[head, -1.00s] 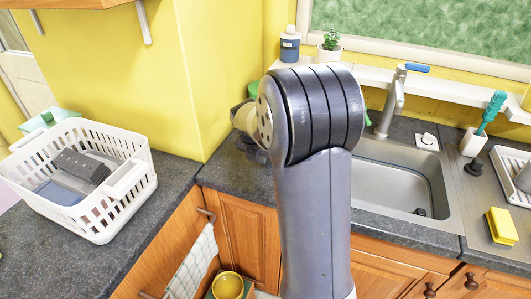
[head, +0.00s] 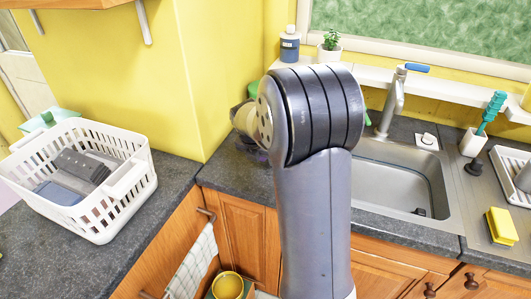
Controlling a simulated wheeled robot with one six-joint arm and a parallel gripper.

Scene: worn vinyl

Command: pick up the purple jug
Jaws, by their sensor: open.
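My arm stands in the middle of the head view and blocks much of the counter behind it. A small dark, purplish patch (head: 256,152) shows at the left edge of my arm, low by the counter corner. It may be part of the purple jug, but too little shows to be sure. No whole jug is in sight. My gripper's fingers are hidden behind my arm, so their place relative to the jug cannot be seen.
A white basket (head: 125,180) with grey items stands on the left counter. A yellow wall corner (head: 205,90) rises behind. At right are the sink (head: 395,185), faucet (head: 392,105), yellow sponge (head: 501,226) and dish rack (head: 515,170). A yellow bowl (head: 228,286) sits low in front.

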